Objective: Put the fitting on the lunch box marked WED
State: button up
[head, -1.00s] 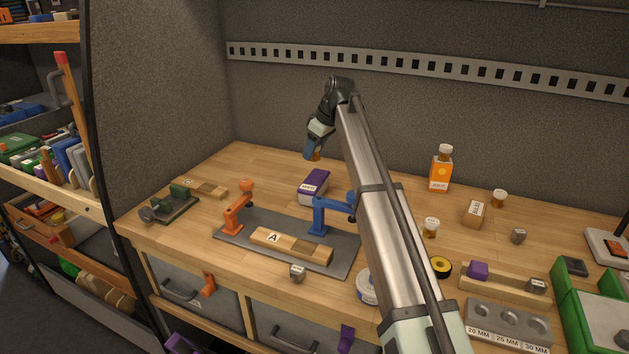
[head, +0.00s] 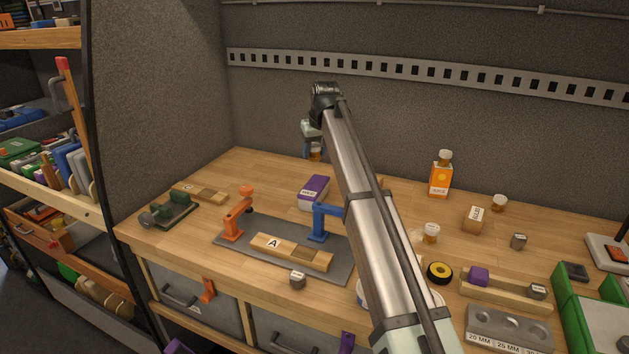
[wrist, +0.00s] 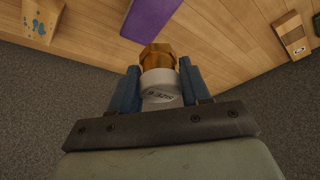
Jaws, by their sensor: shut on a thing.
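The fitting (wrist: 159,77), a brass hex top on a white body with a size label, is clamped between the blue fingers of my gripper (wrist: 161,88). In the head view my gripper (head: 311,146) is above the back left of the bench, with the fitting (head: 315,153) partly hidden. The purple lunch box (head: 313,190) lies on the bench nearer the front than the gripper, with a white label too small to read surely. In the wrist view part of the purple box (wrist: 150,18) shows beyond the fitting, apart from it.
A grey plate (head: 285,262) with an orange clamp (head: 237,216), a blue clamp (head: 322,220) and a wooden block stands in front of the box. An orange bottle (head: 440,180) and small jars stand to the right. The back wall is close behind my gripper.

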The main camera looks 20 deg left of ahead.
aim_at(320, 148)
notch_tip(320, 148, down, 9)
dwell(0.5)
jog(key=shift+f, duration=0.15)
jog(key=o, duration=1.1)
jog(key=v, duration=1.2)
